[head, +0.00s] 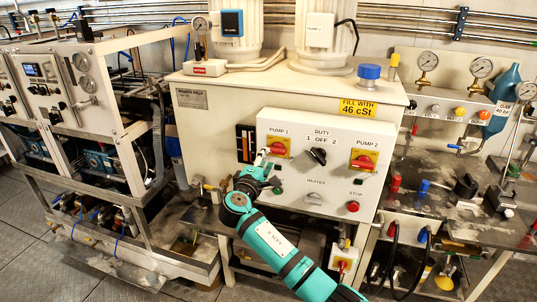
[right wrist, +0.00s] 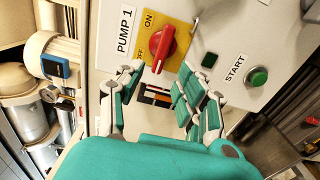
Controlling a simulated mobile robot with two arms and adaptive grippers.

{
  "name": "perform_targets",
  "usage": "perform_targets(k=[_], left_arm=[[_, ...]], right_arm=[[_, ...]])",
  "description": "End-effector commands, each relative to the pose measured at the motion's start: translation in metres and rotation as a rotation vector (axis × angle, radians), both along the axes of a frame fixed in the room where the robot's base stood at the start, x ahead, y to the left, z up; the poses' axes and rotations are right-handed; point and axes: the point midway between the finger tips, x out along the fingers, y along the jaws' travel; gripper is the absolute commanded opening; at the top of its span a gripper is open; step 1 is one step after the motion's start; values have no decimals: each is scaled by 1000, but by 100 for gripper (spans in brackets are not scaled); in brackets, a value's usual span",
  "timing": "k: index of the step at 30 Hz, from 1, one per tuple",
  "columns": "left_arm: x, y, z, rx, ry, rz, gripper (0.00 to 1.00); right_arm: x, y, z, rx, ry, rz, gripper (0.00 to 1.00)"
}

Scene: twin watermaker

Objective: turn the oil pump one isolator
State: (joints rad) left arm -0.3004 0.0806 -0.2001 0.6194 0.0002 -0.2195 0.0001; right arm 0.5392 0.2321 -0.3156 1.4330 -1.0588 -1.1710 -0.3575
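The oil pump one isolator, a red rotary handle (head: 279,149) on a yellow plate under the "PUMP 1" label, sits at the upper left of the white control panel. In the right wrist view the red handle (right wrist: 164,50) is close ahead, with "ON" and "OFF" on its plate. My right gripper (head: 264,161) is just left of and below the isolator in the head view. In the right wrist view its two fingers (right wrist: 158,88) are spread apart with nothing between them, and the handle lies just beyond their tips. My left gripper is not in view.
The pump 2 isolator (head: 364,161), a black duty selector (head: 318,156), a red stop button (head: 352,206) and a green start button (right wrist: 258,76) share the panel. A metal frame rack (head: 135,130) stands left. Gauges and hoses crowd the bench at right.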

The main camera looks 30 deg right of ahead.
Motion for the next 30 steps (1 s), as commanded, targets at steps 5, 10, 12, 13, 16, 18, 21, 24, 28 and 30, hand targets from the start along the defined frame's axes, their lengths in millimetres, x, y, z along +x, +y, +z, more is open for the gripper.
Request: perform_targets(k=[5, 10, 12, 13, 16, 18, 21, 24, 28, 30], left_arm=[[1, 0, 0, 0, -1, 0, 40], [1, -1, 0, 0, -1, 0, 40], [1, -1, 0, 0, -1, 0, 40], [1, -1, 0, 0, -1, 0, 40], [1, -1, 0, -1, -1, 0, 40], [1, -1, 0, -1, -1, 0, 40], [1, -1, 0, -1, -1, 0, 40], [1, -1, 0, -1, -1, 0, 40], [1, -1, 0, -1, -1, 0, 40], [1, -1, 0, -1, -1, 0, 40]], right_arm=[[-25, 31, -1, 1, 0, 3, 37], [-41, 48, 0, -1, 1, 1, 37], [-44, 52, -1, -1, 1, 1, 37], [-45, 53, -1, -1, 1, 1, 37], [-47, 55, 0, -1, 1, 1, 37], [-47, 56, 0, -1, 0, 1, 37], [-47, 55, 0, -1, 0, 1, 37], [-47, 55, 0, -1, 0, 1, 37], [-47, 55, 0, -1, 0, 1, 37], [-47, 55, -1, -1, 2, 2, 37]])
